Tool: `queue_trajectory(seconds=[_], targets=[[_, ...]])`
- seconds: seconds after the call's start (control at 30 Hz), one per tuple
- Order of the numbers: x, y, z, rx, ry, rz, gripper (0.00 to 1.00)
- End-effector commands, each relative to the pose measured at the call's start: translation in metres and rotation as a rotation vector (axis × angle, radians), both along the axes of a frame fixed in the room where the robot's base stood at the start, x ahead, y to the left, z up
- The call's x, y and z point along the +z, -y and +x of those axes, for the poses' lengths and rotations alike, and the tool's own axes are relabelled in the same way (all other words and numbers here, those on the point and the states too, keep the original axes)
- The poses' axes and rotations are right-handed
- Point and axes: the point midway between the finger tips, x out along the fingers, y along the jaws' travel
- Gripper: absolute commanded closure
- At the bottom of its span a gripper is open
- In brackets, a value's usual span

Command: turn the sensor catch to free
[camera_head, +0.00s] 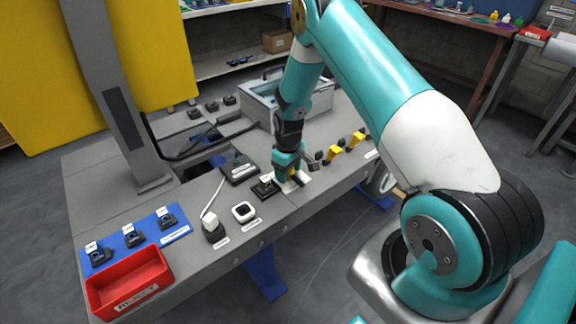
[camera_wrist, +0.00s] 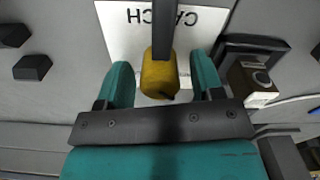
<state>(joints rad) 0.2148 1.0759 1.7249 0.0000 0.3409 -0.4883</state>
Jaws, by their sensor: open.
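My gripper (camera_head: 290,170) points down over the grey bench near its front edge. In the wrist view my gripper (camera_wrist: 162,70) is open, with one teal finger on each side of a yellow knob (camera_wrist: 159,76). Gaps show between the knob and both fingers. A dark bar (camera_wrist: 165,28) runs from the knob toward the top of the picture. Beneath is a white plate (camera_wrist: 203,22) with upside-down lettering that seems to read CATCH, partly covered by the bar. In the head view my gripper hides most of the catch, and the plate's edge (camera_head: 292,187) shows below.
Yellow-and-black parts (camera_head: 334,153) stand close to the right. A dark block with a brown top (camera_head: 265,186) and a white square part (camera_head: 243,212) lie to the left. A red bin (camera_head: 128,284) and blue mat (camera_head: 107,262) are further left. A grey crate (camera_head: 262,103) stands behind.

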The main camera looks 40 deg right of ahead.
Motion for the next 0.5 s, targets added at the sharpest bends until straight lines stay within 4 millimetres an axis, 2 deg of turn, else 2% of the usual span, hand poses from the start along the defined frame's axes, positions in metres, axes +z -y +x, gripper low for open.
queue_trajectory(seconds=[0.17,0.5], targets=[[0.018,0.0,0.001,0.0,0.002,0.0,0.39],[0.101,0.0,0.001,0.0,0.004,-0.001,0.39]])
